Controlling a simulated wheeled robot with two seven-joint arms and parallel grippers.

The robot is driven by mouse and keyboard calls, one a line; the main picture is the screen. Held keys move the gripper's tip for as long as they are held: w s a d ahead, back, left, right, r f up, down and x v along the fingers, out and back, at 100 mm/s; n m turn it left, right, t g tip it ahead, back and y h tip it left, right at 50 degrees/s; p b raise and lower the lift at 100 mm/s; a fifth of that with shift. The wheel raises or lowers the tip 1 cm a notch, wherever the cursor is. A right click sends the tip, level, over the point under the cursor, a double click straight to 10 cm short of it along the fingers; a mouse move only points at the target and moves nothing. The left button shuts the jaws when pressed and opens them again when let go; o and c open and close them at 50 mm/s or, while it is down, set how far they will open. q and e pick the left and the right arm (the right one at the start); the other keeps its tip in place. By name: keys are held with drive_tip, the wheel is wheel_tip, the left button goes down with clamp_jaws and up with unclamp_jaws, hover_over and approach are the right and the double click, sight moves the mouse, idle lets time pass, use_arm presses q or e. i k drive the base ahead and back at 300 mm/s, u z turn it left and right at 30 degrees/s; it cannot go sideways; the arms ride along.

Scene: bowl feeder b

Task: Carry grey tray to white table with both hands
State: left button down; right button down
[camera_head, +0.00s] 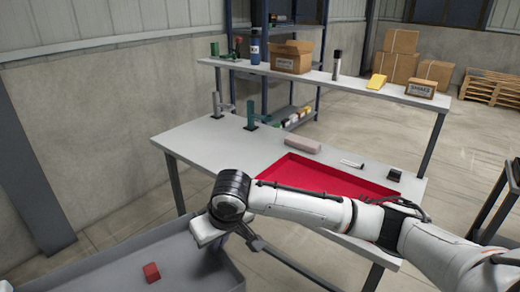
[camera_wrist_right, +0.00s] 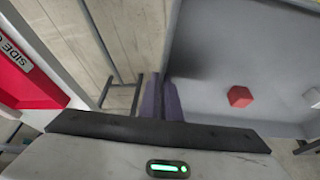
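The grey tray (camera_head: 95,268) is at the lower left of the head view, cut off by the frame, with a small red block (camera_head: 152,272) inside. The right wrist view shows the tray's grey inside (camera_wrist_right: 215,50) and the same block (camera_wrist_right: 240,97). My right gripper (camera_head: 222,240) is at the tray's far right wall, partly hidden by my wrist. In the wrist view its dark fingers (camera_wrist_right: 163,100) are close together, on either side of the tray's wall. The white table (camera_head: 215,150) stands beyond the tray. My left gripper is not in view.
A red tray (camera_head: 310,174) fills the table's front right part. A pinkish-grey block (camera_head: 289,143), a small dark item (camera_head: 395,174) and green fixtures (camera_head: 252,115) also stand there. A raised shelf (camera_head: 350,84) with boxes and bottles runs behind. The table's left front is clear.

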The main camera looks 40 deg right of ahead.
sight(212, 144)
drive_tip(key=i, duration=3.35)
drive_tip(key=z, duration=2.5)
